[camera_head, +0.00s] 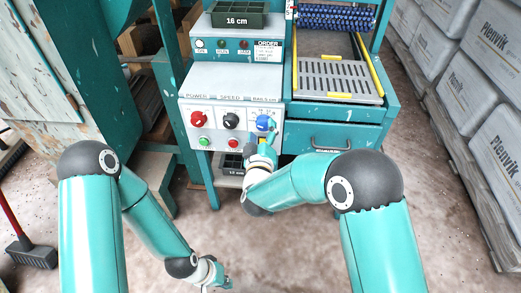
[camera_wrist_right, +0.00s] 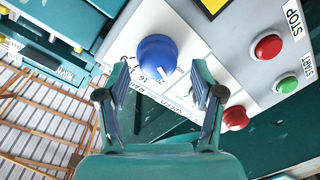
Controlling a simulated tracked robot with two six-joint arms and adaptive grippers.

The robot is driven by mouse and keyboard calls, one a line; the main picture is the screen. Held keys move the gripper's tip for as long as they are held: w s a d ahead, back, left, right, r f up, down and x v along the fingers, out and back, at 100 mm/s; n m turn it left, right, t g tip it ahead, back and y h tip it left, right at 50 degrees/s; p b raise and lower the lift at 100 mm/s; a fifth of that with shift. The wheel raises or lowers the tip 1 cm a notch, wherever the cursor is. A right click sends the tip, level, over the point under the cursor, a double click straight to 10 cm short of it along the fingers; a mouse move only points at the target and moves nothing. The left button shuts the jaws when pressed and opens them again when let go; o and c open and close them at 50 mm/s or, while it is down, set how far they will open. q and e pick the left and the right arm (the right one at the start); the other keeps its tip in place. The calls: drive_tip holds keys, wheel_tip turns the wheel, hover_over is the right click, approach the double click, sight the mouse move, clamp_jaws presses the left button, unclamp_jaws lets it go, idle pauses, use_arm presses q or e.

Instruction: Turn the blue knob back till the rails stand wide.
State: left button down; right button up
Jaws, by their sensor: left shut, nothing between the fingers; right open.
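The blue knob (camera_head: 264,122) is on the right of the machine's white control panel, under the lettering for the rails. In the right wrist view the knob (camera_wrist_right: 157,55) has a white pointer mark and a printed scale beside it. My right gripper (camera_head: 265,138) is just below the knob in the head view. In the wrist view its open fingers (camera_wrist_right: 160,78) point at the knob, one to each side, with nothing between them; contact is not visible. A yellow rail (camera_head: 369,68) runs along the right of the slotted bed. My left gripper (camera_head: 220,284) is shut and empty, low over the floor.
The panel also has a red knob (camera_head: 198,118), a black knob (camera_head: 230,120), a green button (camera_head: 204,141) and a red button (camera_head: 233,143). A drawer handle (camera_head: 331,143) sticks out right of the panel. Stacked white sacks (camera_head: 470,90) stand at the right.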

drive_tip(key=s, duration=1)
drive_tip(key=shift+d+r, duration=0.2)
drive_tip(key=shift+r, duration=0.05)
drive_tip(key=shift+w, duration=0.1)
drive_tip(key=w+d+f+m+g+h, duration=0.15)
drive_tip(key=d+f, duration=0.25)
drive_tip(key=d, duration=0.4)
drive_tip(key=w+d+f+m+g+h, duration=0.1)
drive_tip(key=d+f+h, duration=0.3)
drive_tip(key=d, duration=0.5)
drive_tip(key=s+d+f+m+g+y, duration=0.2)
drive_tip(key=s+d+f+g+y, duration=0.15)
drive_tip(key=s+f, duration=0.4)
drive_tip(key=s+d+f+m+g+y, duration=0.2)
drive_tip(key=s+d+f+m+g, duration=0.15)
drive_tip(key=f, duration=0.65)
drive_tip(key=s+a+f+m+g+y, duration=0.1)
drive_tip(key=s+a+g+y, duration=0.2)
drive_tip(key=s, duration=0.4)
drive_tip(key=s+a+f+m+g, duration=0.1)
drive_tip(key=s+a+f+g, duration=0.1)
drive_tip(key=s+a+g, duration=0.35)
wheel_tip(320, 180, up, 30)
drive_tip(key=s+d+m+t+p, duration=0.1)
drive_tip(key=s+p, duration=0.1)
drive_tip(key=p, duration=2.7)
drive_tip(key=shift+s+p, duration=0.2)
drive_tip(key=shift+p, duration=0.15)
